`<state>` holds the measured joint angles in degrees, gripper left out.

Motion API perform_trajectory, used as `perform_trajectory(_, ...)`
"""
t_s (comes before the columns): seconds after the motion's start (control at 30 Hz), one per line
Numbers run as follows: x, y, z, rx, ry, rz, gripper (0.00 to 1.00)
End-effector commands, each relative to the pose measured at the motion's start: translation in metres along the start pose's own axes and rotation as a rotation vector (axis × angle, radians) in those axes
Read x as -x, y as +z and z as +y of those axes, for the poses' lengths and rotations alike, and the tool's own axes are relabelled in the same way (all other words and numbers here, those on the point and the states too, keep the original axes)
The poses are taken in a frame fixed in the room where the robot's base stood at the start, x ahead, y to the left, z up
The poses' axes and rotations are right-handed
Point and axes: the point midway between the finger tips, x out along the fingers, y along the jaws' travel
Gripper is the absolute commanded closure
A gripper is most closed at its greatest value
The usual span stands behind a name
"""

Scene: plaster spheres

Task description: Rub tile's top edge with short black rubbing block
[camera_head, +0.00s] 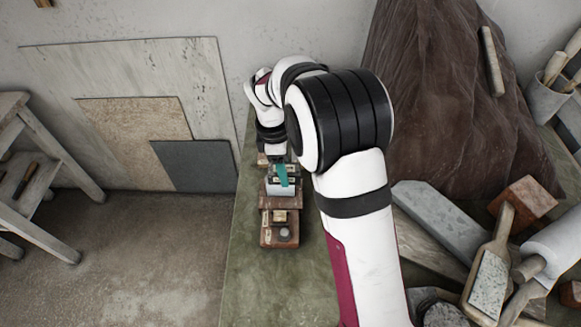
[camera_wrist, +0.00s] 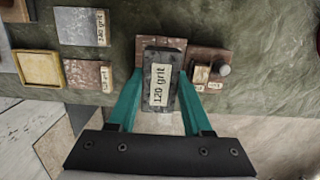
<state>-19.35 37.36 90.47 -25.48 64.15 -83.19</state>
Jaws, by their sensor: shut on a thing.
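My gripper (camera_wrist: 159,76) has its teal fingers shut on the sides of a dark, near-black block (camera_wrist: 161,56) with a pale label reading 120 grit. In the head view my gripper (camera_head: 282,178) hangs over the row of pieces near the table's left edge, and the block is mostly lost there behind the gripper. In the wrist view the block overlaps a brown wooden board (camera_wrist: 205,55); I cannot tell whether it touches anything beneath. I cannot single out the tile for certain in either view.
In the wrist view, a grey labelled block (camera_wrist: 78,24), a brown labelled block (camera_wrist: 85,74) and a yellow framed piece (camera_wrist: 40,68) lie to the left. A round grey knob (camera_wrist: 223,70) is on the right. In the head view, stone blocks and tools (camera_head: 440,222) crowd the right.

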Motion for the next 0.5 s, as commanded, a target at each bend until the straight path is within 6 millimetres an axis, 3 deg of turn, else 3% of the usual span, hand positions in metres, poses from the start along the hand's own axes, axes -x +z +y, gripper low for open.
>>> perform_trajectory(0.23, 0.001, -0.018, -0.001, 0.000, -0.001, 0.001, 1.00)
perform_trajectory(0.5, 0.000, 0.003, -0.001, -0.001, -0.002, 0.000, 1.00)
